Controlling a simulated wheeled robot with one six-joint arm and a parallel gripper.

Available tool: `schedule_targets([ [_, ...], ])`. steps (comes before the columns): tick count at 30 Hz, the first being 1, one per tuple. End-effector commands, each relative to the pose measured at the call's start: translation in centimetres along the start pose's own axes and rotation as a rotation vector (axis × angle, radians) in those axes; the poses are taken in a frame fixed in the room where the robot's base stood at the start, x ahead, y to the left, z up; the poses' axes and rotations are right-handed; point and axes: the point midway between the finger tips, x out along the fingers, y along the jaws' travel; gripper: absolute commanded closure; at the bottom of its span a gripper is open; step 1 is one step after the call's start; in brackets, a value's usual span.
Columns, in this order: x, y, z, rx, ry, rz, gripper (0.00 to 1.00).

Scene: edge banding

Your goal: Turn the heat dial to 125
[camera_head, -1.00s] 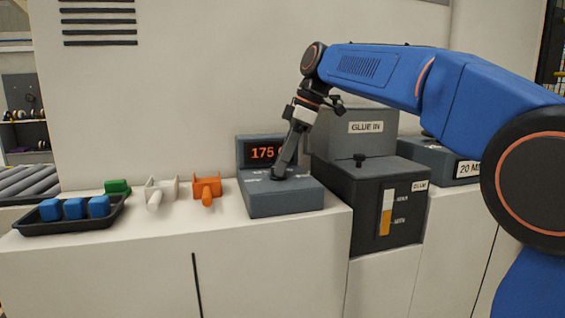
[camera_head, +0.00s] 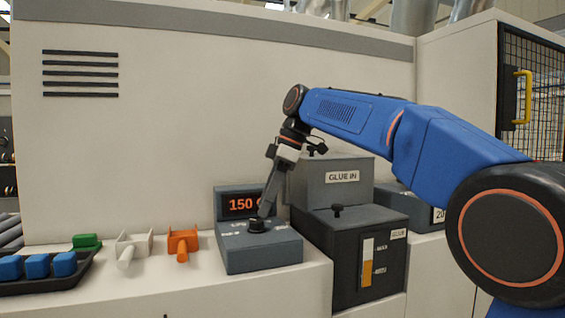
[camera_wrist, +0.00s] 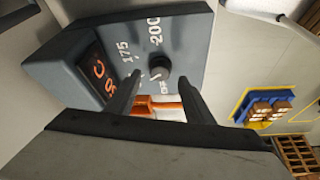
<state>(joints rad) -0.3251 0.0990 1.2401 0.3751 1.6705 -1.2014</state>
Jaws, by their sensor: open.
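The heat dial (camera_head: 257,225) is a small black knob on top of a grey control box (camera_head: 265,255). The box's orange display (camera_head: 243,204) reads 150. My gripper (camera_head: 265,212) points down just above the dial. In the wrist view, the dial (camera_wrist: 160,67) sits between and slightly beyond the two open fingertips (camera_wrist: 158,80), with a gap on each side. White marks 175 and 200 show beside it there; other marks are partly hidden or too small to read.
The glue box (camera_head: 350,245) and the GLUE IN box (camera_head: 335,185) stand close on the right. An orange part (camera_head: 183,243), a white part (camera_head: 133,248), a green block (camera_head: 86,242) and a black tray (camera_head: 45,285) with blue blocks lie on the left.

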Motion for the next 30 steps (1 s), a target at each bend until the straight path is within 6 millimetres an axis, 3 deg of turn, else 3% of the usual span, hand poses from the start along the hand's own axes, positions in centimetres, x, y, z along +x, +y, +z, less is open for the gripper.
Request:
schedule_targets([
  [12, -8.4, 0.1, 0.1, 0.001, 0.001, 0.003, 0.52],
  [18, -11.4, 0.1, 0.1, 0.001, 0.0, 0.002, 0.52],
  [30, -13.8, 0.0, 0.0, 0.0, 0.0, 0.0, 0.52],
])
